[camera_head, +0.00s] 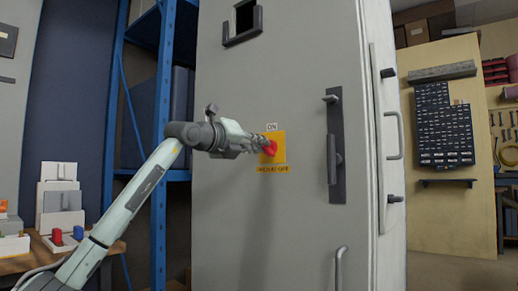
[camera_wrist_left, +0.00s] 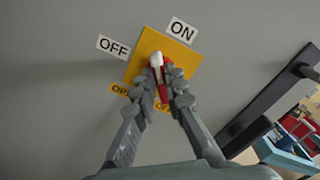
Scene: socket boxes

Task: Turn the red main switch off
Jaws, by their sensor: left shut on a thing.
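The red main switch (camera_head: 270,148) sits on a yellow plate (camera_head: 281,154) on the tall grey cabinet's front. It also shows in the left wrist view (camera_wrist_left: 162,90), with a white-marked end pointing up in that picture, roughly between the ON label (camera_wrist_left: 183,30) and the OFF label (camera_wrist_left: 113,47). My left gripper (camera_head: 264,143) reaches the switch from the left. In the wrist view its two fingers (camera_wrist_left: 160,92) are closed on the red handle, one on each side. The fingers hide parts of the handle and the lower label. My right gripper is not seen.
The grey cabinet (camera_head: 235,215) has a dark door handle (camera_head: 336,150) right of the switch. A blue rack (camera_head: 158,220) stands behind my left arm. A table with small switch boxes (camera_head: 62,210) is at the left. The cabinet front below the switch is clear.

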